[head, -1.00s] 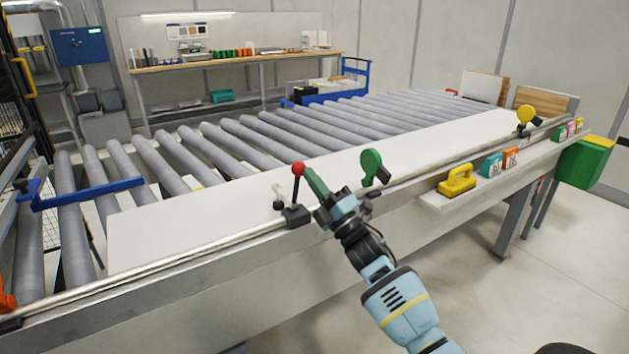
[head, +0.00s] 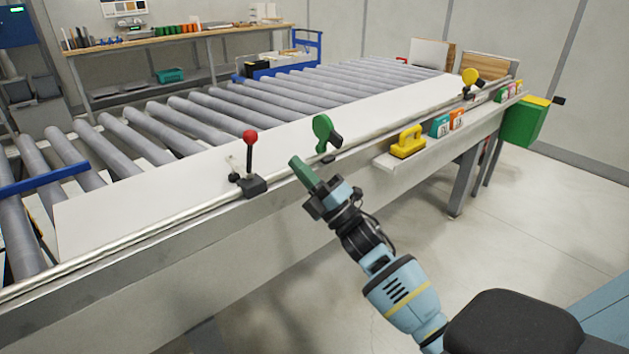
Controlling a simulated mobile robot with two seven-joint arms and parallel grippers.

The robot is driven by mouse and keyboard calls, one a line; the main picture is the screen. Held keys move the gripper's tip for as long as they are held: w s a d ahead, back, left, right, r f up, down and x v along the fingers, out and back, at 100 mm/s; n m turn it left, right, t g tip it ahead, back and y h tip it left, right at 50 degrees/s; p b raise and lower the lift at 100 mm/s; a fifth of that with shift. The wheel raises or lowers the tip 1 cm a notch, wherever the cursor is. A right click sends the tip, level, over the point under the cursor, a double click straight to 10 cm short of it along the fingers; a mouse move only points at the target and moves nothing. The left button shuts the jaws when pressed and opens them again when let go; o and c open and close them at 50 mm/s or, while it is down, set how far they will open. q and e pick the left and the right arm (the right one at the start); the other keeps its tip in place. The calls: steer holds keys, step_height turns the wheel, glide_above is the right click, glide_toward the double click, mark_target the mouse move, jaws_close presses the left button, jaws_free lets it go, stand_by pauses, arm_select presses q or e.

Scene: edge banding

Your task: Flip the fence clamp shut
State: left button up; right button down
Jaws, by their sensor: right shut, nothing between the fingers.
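The fence clamp (head: 252,184) has a black base on the fence rail. Its lever stands upright and ends in a red ball (head: 250,135). A small arm with a dark pad sticks out on the clamp's left, over the white panel (head: 130,195). My right gripper (head: 297,162) has green fingers, shut and empty. In the picture its tips are right of the lever and a little lower than the red ball, apart from it. My left gripper is not in view.
A green paddle-shaped fitting (head: 322,128) and a yellow round one (head: 470,76) sit farther along the fence rail (head: 400,122). A yellow handled block (head: 408,143) and small coloured boxes rest on the side ledge. A roller table (head: 220,118) lies behind the panel. Floor at right is open.

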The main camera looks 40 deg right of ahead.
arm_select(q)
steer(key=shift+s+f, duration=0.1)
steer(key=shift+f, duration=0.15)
arm_select(e)
steer(key=s, duration=0.2)
steer(key=s+d, duration=0.1)
steer(key=shift+s+f, duration=0.3)
steer(key=shift+s, duration=0.1)
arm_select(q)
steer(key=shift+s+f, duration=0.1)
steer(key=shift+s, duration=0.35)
